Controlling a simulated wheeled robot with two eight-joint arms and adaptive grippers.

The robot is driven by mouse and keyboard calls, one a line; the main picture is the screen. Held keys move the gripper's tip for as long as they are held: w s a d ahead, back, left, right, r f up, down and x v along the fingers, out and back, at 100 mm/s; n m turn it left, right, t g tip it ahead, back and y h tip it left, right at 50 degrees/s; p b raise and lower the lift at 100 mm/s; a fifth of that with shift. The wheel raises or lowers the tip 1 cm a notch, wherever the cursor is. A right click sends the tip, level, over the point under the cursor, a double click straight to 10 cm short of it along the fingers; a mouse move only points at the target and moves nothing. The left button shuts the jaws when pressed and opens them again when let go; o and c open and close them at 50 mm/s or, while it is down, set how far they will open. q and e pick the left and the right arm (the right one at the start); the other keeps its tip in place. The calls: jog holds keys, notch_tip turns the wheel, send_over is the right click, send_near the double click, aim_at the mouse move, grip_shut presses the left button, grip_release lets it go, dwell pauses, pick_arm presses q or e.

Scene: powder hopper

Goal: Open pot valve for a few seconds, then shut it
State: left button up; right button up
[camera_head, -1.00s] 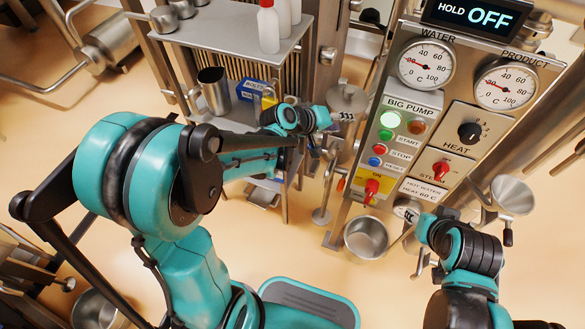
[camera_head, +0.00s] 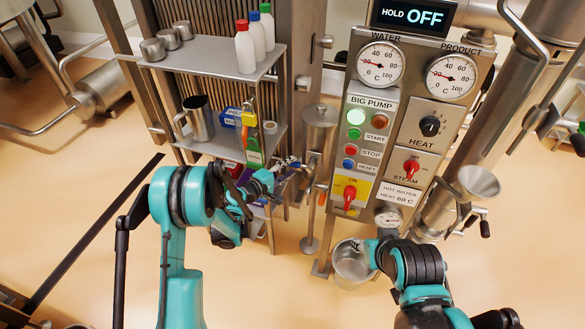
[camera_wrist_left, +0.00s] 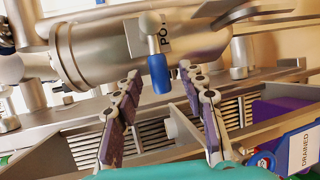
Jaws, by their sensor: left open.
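In the left wrist view, a short lever with a blue grip (camera_wrist_left: 158,76) hangs from a steel pipe body (camera_wrist_left: 100,52). A label beside it, partly cut off, begins "PO". My left gripper (camera_wrist_left: 160,92) is open, its two dark-padded fingers apart on either side of the blue grip; I cannot tell if they touch it.
The control panel (camera_head: 405,165) shows "HOLD OFF" on its display (camera_head: 412,16). A steel bucket (camera_head: 350,264) stands below it. A shelf (camera_head: 215,66) holds bottles and cups.

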aim_at(292, 165)
pick_arm(q)
jog(key=shift+b+x, duration=0.3)
jog(key=shift+x, duration=1.3)
grip_shut()
jog(key=shift+r, duration=0.1)
